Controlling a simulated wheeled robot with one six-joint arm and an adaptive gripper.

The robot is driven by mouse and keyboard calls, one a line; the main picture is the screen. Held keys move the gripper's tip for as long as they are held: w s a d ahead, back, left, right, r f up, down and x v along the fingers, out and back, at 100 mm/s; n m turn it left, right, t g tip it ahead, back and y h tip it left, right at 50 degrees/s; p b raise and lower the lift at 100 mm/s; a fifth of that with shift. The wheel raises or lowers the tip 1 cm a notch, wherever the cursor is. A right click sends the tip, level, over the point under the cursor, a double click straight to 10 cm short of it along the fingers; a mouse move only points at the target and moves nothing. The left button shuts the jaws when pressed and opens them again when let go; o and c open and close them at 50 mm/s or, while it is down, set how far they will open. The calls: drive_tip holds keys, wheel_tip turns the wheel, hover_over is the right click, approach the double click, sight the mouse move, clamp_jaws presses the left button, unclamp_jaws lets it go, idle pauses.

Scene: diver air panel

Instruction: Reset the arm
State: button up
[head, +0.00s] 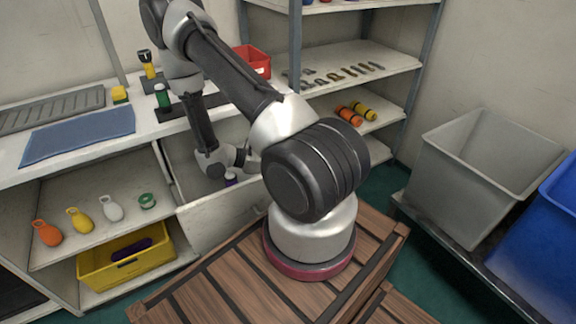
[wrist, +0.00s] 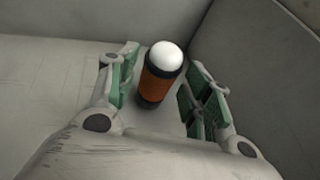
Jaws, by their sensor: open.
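My gripper (wrist: 162,68) is open, with its green-padded fingers on either side of an upright cylinder (wrist: 158,84). The cylinder has an orange-brown middle, black bands and a white rounded top. Gaps show between it and both fingers, and its base is partly hidden. It stands in a pale, walled space. In the head view my arm reaches down into an open drawer (head: 232,216) below the counter.
The counter (head: 95,157) holds a blue mat (head: 80,135) and a green bottle (head: 162,96). A yellow bin (head: 100,270) sits on a lower shelf left of the drawer. A grey tub (head: 470,180) and a blue tub (head: 558,225) stand at right. Drawer walls are close around my gripper.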

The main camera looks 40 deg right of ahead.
idle(0.5)
drive_tip(key=shift+w+r, duration=0.2)
drive_tip(key=shift+r, duration=0.2)
drive_tip(key=a+r+m+t+y, duration=0.15)
drive_tip(key=r+m, duration=0.25)
drive_tip(key=r, duration=0.8)
drive_tip(key=a+r+m+y, duration=0.3)
drive_tip(key=r+m, duration=0.1)
drive_tip(key=r, duration=0.7)
drive_tip(key=s+a+r+m+t+y, duration=0.4)
drive_tip(key=s+a+r+t+y, duration=0.3)
drive_tip(key=r, duration=0.9)
drive_tip(key=s+a+t, duration=0.2)
drive_tip(key=s+a, duration=0.2)
drive_tip(key=s, duration=0.1)
